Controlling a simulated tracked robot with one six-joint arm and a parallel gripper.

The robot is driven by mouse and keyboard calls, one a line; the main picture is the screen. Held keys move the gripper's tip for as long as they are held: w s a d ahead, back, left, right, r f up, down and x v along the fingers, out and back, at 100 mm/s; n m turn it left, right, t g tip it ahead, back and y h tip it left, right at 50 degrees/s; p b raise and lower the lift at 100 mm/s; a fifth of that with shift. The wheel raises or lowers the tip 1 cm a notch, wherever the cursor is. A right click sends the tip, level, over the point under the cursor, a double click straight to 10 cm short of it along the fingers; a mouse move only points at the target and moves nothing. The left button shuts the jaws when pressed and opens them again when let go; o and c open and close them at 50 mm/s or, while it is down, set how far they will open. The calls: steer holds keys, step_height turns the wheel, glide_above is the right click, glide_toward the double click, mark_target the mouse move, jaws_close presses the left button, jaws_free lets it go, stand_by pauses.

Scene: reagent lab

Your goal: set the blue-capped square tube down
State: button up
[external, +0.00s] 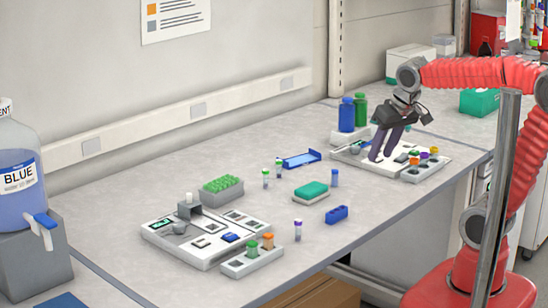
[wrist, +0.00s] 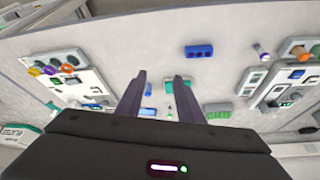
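The right station (external: 352,160) holds several coloured caps. The teal block (external: 310,191), a blue rack (external: 337,214) and a blue tray (external: 301,160) lie mid-bench. Blue and green bottles (external: 346,114) stand behind. Another white station (external: 170,243) is at left.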

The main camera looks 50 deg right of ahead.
steer(key=s+a+f+n+t+y, duration=0.1)
steer(key=s+a+f+n, duration=0.1)
steer(key=s, duration=0.5)
steer(key=shift+s+f+n, duration=0.3)
steer(key=shift+s+n, duration=0.05)
steer(key=shift+n, duration=0.15)
